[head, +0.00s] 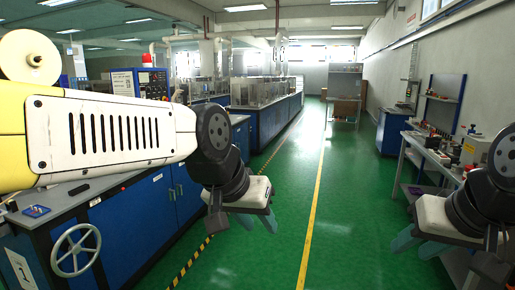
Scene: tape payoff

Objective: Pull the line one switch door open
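Blue cabinet doors (134,222) with small handles form the front of the long bench on the left. They look shut. A white plate marked "1" (20,272) is at the lower left of this bench. I cannot tell which door is the line one switch door. My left gripper (258,223) hangs over the aisle, right of the blue doors and apart from them. Its teal fingers are spread and empty. My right gripper (418,245) is at the right, in front of the side bench. Its teal fingers are apart with nothing visible between them.
A handwheel (76,250) sticks out from the left bench front. A control box (152,83) with a red top stands behind. A cluttered side bench (428,158) is at the right. The green aisle floor (285,195) between is clear.

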